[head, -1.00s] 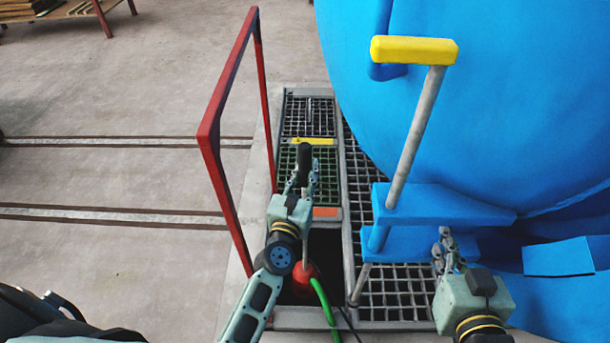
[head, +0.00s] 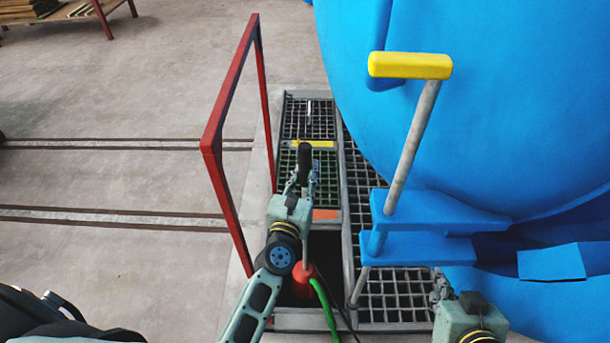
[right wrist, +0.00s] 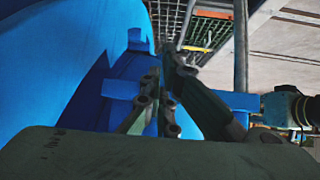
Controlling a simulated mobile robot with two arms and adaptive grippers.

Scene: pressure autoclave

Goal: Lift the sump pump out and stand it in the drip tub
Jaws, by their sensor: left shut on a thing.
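The sump pump (head: 303,288) is a red body low in the open pit, with a green hose (head: 325,306) on its right side. A thin rod rises from it to a black handle (head: 304,155). My left gripper (head: 303,180) is shut on this handle above the grating. The left arm hides part of the rod and the pit. My right gripper (head: 440,283) is empty beside the blue steps at the lower right. Its fingers show in the right wrist view (right wrist: 165,95), but their opening is unclear. I cannot make out a drip tub.
A red guard rail (head: 211,150) stands left of the pit (head: 324,250). Grating (head: 395,300) lies to the right. A large blue vessel (head: 480,120), blue steps (head: 435,210) and a yellow-topped post (head: 410,66) crowd the right. Bare floor (head: 110,180) lies left.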

